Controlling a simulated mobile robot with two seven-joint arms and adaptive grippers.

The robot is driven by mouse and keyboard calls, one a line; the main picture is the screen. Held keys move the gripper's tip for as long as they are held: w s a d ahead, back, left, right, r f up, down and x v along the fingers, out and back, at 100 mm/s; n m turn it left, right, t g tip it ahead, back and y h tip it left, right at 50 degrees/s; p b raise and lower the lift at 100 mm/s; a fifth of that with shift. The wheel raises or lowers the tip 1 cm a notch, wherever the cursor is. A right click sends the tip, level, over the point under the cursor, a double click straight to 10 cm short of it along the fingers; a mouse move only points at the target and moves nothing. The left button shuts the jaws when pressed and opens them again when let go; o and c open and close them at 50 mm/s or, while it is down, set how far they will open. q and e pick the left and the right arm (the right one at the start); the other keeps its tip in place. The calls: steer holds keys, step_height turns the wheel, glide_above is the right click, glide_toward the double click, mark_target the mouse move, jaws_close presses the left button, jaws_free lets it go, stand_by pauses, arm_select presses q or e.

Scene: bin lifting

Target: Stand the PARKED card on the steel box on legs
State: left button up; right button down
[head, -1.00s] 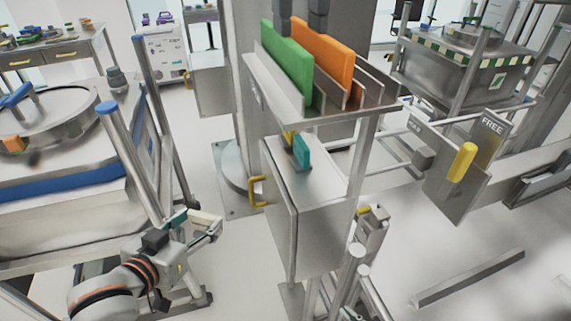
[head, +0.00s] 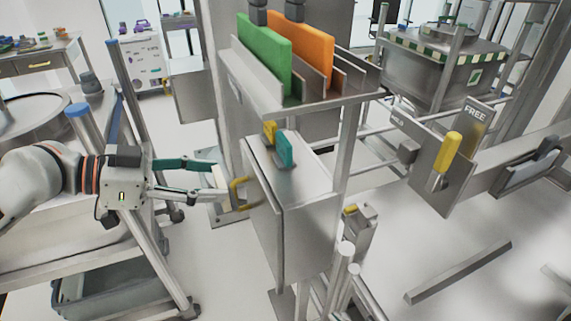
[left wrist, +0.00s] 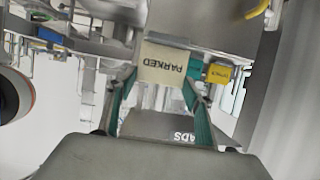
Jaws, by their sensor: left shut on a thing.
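The PARKED card (left wrist: 163,63) is a cream plate with dark letters, upside down in the left wrist view. It stands between the two teal-padded fingers of my left gripper (head: 212,180), which is shut on it. In the head view the card (head: 222,178) shows only as a pale sliver at the fingertips. The steel box on legs (head: 308,222) is right of the gripper, beneath a rack. The card is left of its yellow handle (head: 240,190), beside the box and below its top; I cannot tell whether it touches the handle. My right gripper is not in view.
Small yellow (head: 269,131) and teal (head: 285,149) pieces stand on the box top. The rack (head: 300,108) above holds a green board (head: 264,52) and an orange board (head: 301,47). A wheeled frame with a blue-capped post (head: 78,110) stands left. A FREE plate (head: 477,120) is at right.

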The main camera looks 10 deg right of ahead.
arm_select(q)
steer(key=shift+w+a+r, duration=0.15)
steer(key=shift+a+r, duration=0.2)
steer(key=shift+r, duration=0.35)
steer(key=shift+d+r+p+x, duration=0.25)
steer(key=shift+r+p+x, duration=0.25)
steer(key=shift+x, duration=2.5)
steer(key=shift+d+r+p+x, duration=0.3)
steer(key=shift+r+x, duration=0.35)
steer(key=shift+x, duration=2.3)
steer(key=shift+d+r+p+x, duration=0.2)
steer(key=shift+r+p+x, duration=0.35)
steer(key=shift+x, duration=2.45)
steer(key=shift+f, duration=0.1)
steer(key=o, duration=1)
steer(key=shift+a, duration=0.1)
steer(key=shift+c, duration=0.2)
